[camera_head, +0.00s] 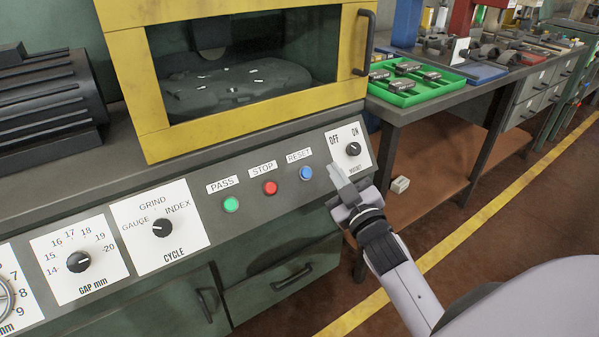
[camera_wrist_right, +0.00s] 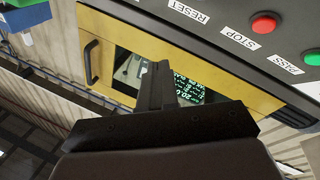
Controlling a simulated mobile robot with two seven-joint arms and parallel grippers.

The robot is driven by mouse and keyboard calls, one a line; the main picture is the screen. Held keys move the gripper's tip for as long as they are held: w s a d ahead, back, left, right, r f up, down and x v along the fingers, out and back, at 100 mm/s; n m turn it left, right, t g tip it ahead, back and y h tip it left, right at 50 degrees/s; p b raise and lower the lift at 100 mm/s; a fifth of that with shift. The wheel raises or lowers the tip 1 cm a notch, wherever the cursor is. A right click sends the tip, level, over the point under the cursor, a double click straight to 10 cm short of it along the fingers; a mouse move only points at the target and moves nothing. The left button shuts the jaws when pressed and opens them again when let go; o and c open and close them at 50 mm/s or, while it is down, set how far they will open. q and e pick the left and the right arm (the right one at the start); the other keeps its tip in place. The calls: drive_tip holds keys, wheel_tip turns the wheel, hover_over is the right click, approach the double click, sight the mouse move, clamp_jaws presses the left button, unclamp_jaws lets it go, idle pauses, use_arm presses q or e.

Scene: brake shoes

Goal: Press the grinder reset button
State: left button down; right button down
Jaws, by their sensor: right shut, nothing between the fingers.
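The blue reset button (camera_head: 306,173) is on the sloped front panel under the RESET label (camera_head: 298,156), right of the red stop button (camera_head: 270,187) and the green pass button (camera_head: 231,204). My right gripper (camera_head: 339,174) is shut and empty. In the head view its fingertips appear just right of the blue button, in front of the panel; I cannot tell the gap in depth. The right wrist view shows the shut fingers (camera_wrist_right: 157,85), the RESET label (camera_wrist_right: 188,11), the red button (camera_wrist_right: 264,23) and the green button (camera_wrist_right: 313,58), but not the blue button. My left gripper is not in view.
The magnet OFF/ON knob (camera_head: 353,149) is close above my right fingertips. The cycle knob (camera_head: 161,227) and gap knob (camera_head: 78,262) are farther left. The yellow-framed door (camera_head: 250,116) with its handle (camera_head: 365,42) is above the panel. A green tray (camera_head: 415,88) sits on the right bench.

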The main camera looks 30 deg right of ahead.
sight(306, 173)
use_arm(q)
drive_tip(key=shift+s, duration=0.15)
use_arm(e)
drive_tip(key=shift+s, duration=0.1)
